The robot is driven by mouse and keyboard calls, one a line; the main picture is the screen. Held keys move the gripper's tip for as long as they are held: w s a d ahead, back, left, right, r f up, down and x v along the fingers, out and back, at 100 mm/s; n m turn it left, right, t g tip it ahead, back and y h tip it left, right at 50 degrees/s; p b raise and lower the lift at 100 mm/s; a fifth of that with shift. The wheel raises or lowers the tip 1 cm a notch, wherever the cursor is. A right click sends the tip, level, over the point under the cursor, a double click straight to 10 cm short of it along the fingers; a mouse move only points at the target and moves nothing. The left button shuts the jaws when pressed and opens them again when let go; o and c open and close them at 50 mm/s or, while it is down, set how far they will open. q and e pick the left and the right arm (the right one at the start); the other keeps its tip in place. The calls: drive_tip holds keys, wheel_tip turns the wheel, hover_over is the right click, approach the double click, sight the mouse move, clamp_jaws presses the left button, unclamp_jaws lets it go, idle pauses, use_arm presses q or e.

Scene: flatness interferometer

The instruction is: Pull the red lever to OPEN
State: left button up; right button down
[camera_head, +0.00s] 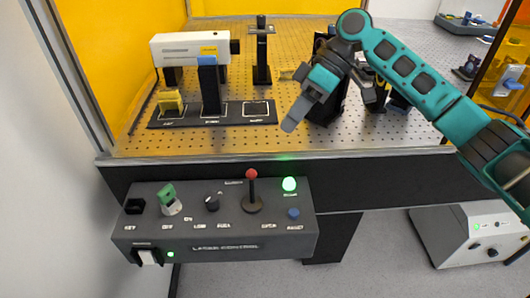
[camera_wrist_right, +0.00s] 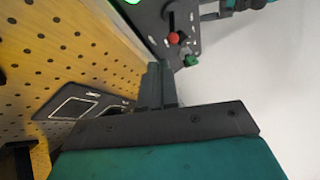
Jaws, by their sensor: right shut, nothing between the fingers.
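The red lever (camera_head: 252,190) stands upright on the dark laser control box, a thin stem with a red ball on top and a round base. Its red ball (camera_wrist_right: 173,38) also shows in the wrist view, beyond my fingers. My right gripper (camera_head: 290,125) is shut and empty. In the wrist view the closed fingers (camera_wrist_right: 158,75) point toward the box. The small labels near the lever are hard to read. My left gripper is not in view.
The control box (camera_head: 230,247) also carries a green-topped key switch (camera_head: 168,198), a black knob (camera_head: 212,202), a blue button (camera_head: 293,213) and a lit green lamp (camera_head: 289,184). The perforated table (camera_head: 225,138) behind holds a white instrument (camera_head: 190,49). Space above the lever looks clear.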

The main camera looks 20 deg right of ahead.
approach(252, 188)
drive_tip(key=w+f, duration=0.1)
drive_tip(key=w+a+f, duration=0.1)
drive_tip(key=w+f, duration=0.1)
drive_tip(key=shift+a+f, duration=0.1)
drive_tip(key=shift+a, duration=0.2)
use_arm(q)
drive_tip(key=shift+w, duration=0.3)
use_arm(e)
drive_tip(key=shift+s+a+f, duration=0.1)
drive_tip(key=shift+a+f, duration=0.35)
drive_tip(key=shift+f, duration=0.1)
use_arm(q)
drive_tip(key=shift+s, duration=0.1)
